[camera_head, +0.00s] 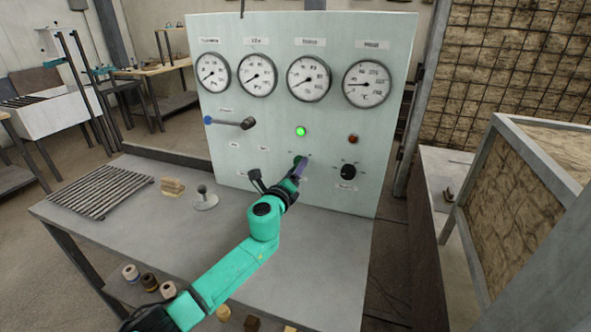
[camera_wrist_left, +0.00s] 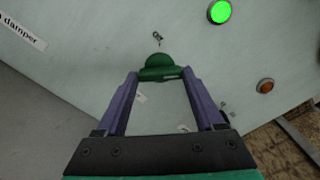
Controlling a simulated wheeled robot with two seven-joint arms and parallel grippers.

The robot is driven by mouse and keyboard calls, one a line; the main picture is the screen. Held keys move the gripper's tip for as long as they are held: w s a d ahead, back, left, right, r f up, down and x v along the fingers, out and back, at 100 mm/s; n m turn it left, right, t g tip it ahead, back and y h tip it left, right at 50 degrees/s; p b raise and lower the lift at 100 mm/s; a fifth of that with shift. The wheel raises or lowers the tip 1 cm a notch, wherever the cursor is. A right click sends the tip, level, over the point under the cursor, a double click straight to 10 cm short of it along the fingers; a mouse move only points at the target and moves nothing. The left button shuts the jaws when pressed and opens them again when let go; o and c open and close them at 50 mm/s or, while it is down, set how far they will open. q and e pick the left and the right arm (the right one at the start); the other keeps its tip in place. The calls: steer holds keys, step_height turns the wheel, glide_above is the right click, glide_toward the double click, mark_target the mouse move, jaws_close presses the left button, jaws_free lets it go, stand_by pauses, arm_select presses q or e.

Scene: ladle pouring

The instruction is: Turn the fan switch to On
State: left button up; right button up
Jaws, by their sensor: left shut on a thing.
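The fan switch, a green knob (camera_head: 297,160), sits on the pale panel (camera_head: 230,170) below a lit green lamp (camera_head: 300,132). My left gripper (camera_head: 301,168) reaches the panel there, and its purple fingers cover part of the knob. In the left wrist view the knob (camera_wrist_left: 158,66) lies between the tips of the two fingers, and my left gripper (camera_wrist_left: 161,77) is shut on it. A small label stands just above the knob in that view; its text is hard to read. My right gripper is not in view.
Several round gauges (camera_head: 308,79) line the panel's top. A lever (camera_head: 230,122) sticks out at left; a black knob (camera_head: 348,172) and a red lamp (camera_head: 353,139) are at right. A grate (camera_head: 100,190), wooden blocks (camera_head: 172,187) and a grey-knobbed piece (camera_head: 204,199) are on the bench.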

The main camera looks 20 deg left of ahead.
arm_select(q)
steer(key=shift+f+m, duration=0.1)
steer(key=shift+m, duration=0.5)
steer(key=o, duration=1.4)
steer(key=s, duration=0.9)
steer(key=s+a, duration=0.1)
steer(key=s, duration=0.4)
steer(key=shift+s+p, duration=0.3)
steer(key=shift+p, duration=0.05)
